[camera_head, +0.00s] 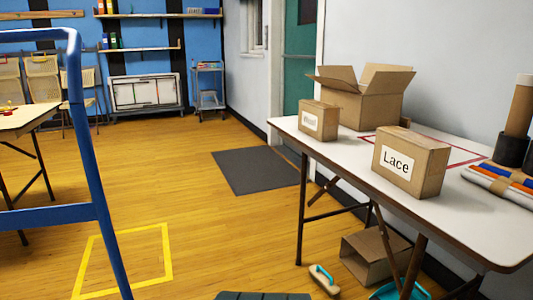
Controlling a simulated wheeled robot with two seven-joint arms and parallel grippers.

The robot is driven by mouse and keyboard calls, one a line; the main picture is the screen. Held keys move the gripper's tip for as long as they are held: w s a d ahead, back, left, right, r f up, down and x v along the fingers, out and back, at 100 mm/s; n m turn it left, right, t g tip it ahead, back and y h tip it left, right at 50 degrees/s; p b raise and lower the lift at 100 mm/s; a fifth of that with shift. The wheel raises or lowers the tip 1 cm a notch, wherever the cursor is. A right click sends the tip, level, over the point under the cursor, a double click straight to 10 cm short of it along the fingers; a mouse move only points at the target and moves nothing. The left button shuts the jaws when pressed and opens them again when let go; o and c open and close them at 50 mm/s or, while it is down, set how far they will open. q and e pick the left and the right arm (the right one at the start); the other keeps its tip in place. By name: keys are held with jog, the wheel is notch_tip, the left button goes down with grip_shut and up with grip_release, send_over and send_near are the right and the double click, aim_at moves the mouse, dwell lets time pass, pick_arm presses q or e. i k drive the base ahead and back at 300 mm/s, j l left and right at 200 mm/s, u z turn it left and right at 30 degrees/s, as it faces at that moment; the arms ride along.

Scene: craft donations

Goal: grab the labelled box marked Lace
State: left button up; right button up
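The cardboard box labelled Lace (425,168) stands upright near the front edge of the white-topped table on the right. Its white label faces me. A smaller cardboard box (318,120) with a white label stands at the table's far left corner; its word is too blurred to read surely. Neither of my grippers is in the view.
Rolls (502,181) and dark cylinders (512,149) crowd the table's right. An empty box (373,257) and a brush (324,280) lie on the floor below. A blue frame (84,150) rises at left.

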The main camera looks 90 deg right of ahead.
aim_at(415, 163)
jog(key=z, duration=3.65)
